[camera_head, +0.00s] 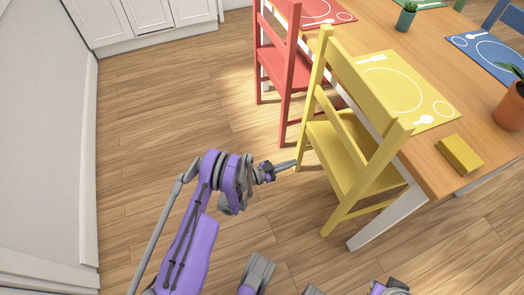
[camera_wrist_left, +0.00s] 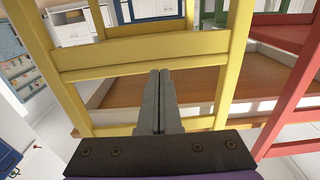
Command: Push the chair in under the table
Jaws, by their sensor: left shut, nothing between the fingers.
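A yellow wooden chair (camera_head: 363,98) stands upright at the near long side of the wooden table (camera_head: 438,172), its back towards me. Its backrest slats also show in the left wrist view (camera_wrist_left: 115,52), with the table edge (camera_wrist_left: 210,80) beyond. My left gripper (camera_head: 294,164) is shut and empty, close to the chair's left rear leg in the head view. In the left wrist view its closed fingers (camera_wrist_left: 160,73) point at the chair's backrest frame. I cannot tell whether they touch it. My right gripper is not clearly in view.
A red chair (camera_head: 288,65) stands just left of the yellow one. The table holds a yellow place mat (camera_head: 392,88), a yellow block (camera_head: 459,154) and potted plants, one in a terracotta pot (camera_head: 509,112). White cabinets (camera_head: 145,22) stand at the back. The wooden floor (camera_head: 150,105) at left is clear.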

